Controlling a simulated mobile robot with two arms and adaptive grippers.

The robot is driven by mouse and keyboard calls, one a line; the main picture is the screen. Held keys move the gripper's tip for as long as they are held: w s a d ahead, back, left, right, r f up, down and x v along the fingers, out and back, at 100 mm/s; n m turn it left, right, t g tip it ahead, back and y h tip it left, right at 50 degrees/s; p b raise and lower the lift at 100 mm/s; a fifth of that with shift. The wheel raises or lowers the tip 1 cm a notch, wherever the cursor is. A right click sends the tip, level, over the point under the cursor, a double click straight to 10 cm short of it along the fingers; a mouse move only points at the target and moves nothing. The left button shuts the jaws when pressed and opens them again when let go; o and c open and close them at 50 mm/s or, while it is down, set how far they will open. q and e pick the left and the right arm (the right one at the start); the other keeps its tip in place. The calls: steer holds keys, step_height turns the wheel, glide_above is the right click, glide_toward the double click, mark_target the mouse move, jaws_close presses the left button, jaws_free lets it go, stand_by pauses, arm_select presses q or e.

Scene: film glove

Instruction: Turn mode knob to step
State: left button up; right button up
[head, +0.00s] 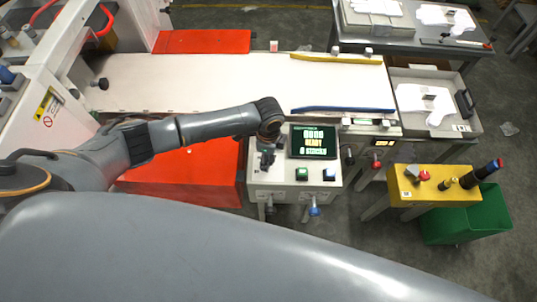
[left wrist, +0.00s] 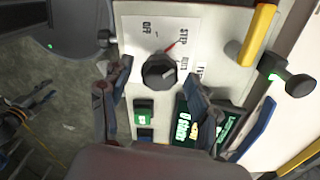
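The mode knob (left wrist: 160,70) is a black round knob on a white panel face in the left wrist view. Labels around it include OFF and STEP, with a thin red mark near STEP; I cannot tell its exact setting. My left gripper (left wrist: 155,106) is open, with one finger on each side below the knob and no visible contact. In the head view my left gripper (head: 267,158) is over the left part of the control box (head: 292,188) and hides the knob. My right gripper is not in view.
The box has a lit screen (head: 313,142) reading READY, a green button (head: 302,174) and a blue button (head: 329,174). A white conveyor bed (head: 200,82) lies behind. A yellow stand (head: 432,184) with a red button and a green bin (head: 470,222) are at right.

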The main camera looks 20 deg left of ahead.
arm_select(q)
steer(key=shift+r, duration=0.1)
step_height(320, 180, up, 12)
stand_by(0.6)
stand_by(0.4)
